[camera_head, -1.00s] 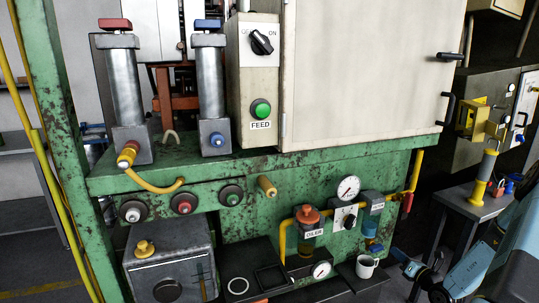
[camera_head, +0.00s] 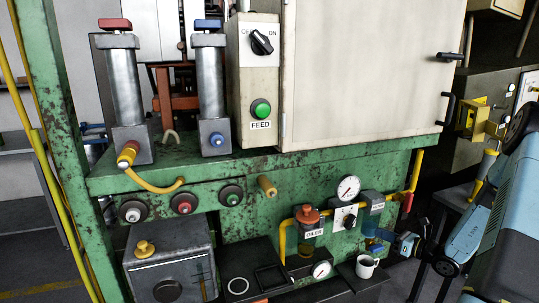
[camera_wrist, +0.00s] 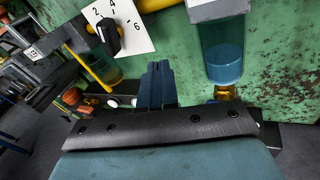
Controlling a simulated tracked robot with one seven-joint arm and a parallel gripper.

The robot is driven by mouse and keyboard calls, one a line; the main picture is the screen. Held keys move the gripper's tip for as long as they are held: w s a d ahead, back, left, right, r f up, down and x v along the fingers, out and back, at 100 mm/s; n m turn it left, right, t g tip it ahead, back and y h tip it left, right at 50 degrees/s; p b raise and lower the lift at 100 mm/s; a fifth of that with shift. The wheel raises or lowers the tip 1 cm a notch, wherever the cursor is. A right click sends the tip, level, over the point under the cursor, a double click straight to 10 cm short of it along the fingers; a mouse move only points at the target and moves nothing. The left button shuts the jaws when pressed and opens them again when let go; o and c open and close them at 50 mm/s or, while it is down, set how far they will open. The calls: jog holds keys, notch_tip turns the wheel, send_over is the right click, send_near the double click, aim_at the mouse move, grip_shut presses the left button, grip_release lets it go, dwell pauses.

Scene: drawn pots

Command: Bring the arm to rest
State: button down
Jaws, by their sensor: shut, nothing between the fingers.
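My blue arm (camera_head: 471,231) stands raised along the right edge of the head view. A clear bowl with blue liquid (camera_wrist: 222,62) is just right of the fingers in the wrist view; whether they touch the panel cannot be told.
The green machine (camera_head: 240,165) carries a gauge (camera_head: 348,188), an orange-capped oiler (camera_head: 307,216) and a yellow pipe (camera_head: 417,168). A black dial knob (camera_wrist: 107,36) is left of the fingers. A bench (camera_head: 456,196) at the right is partly hidden by my arm.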

jog(key=s+a+r+n+g+h, duration=0.1)
jog(key=s+a+r+n+g, duration=0.45)
jog(key=a+r+n, duration=0.3)
jog(key=s+a+r+n+g+h, duration=0.1)
jog(key=s+a+r+n+g, duration=0.4)
jog(key=s+a+r+n, duration=0.3)
jog(key=s+r+n+t+h, duration=0.3)
jog(key=s+r+n+h, duration=0.6)
jog(key=s, duration=1)
jog(key=shift+r+n+t+h, duration=0.35)
jog(key=shift+r+n, duration=1.8)
jog(key=shift+r, duration=1.15)
